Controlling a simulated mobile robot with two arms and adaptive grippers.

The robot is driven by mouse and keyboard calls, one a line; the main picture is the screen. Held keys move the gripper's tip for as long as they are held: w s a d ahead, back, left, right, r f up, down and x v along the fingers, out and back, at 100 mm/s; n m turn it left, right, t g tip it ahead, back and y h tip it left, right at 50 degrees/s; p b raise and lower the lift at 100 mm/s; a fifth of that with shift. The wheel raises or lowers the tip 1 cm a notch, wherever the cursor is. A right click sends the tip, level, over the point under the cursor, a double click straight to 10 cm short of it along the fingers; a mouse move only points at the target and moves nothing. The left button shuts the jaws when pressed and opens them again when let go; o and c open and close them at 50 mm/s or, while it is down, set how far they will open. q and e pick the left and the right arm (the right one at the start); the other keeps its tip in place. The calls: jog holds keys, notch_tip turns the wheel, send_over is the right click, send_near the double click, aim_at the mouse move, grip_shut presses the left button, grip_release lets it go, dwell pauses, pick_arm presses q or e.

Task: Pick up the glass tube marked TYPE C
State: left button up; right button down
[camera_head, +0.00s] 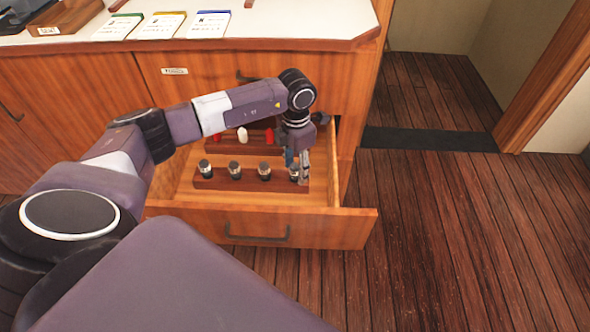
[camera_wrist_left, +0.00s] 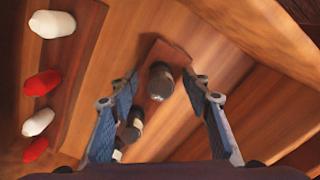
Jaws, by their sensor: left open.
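A wooden rack (camera_head: 222,184) in the open drawer (camera_head: 178,226) holds a row of upright dark-capped tubes. The rightmost tube (camera_head: 294,172) stands at the rack's right end, partly behind my left gripper (camera_head: 302,172). In the left wrist view, this tube (camera_wrist_left: 160,82) is between the fingers of my open left gripper (camera_wrist_left: 164,84), with a visible space on each side. More tubes (camera_wrist_left: 132,126) follow along the rack. No TYPE C marking can be read, so I cannot tell which tube bears it. My right gripper is not in view.
A second rack behind holds red and white capped pieces (camera_head: 243,135), also seen in the left wrist view (camera_wrist_left: 42,83). The drawer walls enclose both racks. Cards (camera_head: 160,25) lie on the countertop (camera_head: 290,20). The wooden floor (camera_head: 460,240) at right is clear.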

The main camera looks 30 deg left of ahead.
pick_arm(q)
grip_shut()
dwell(0.3)
jog(key=shift+r, duration=0.1)
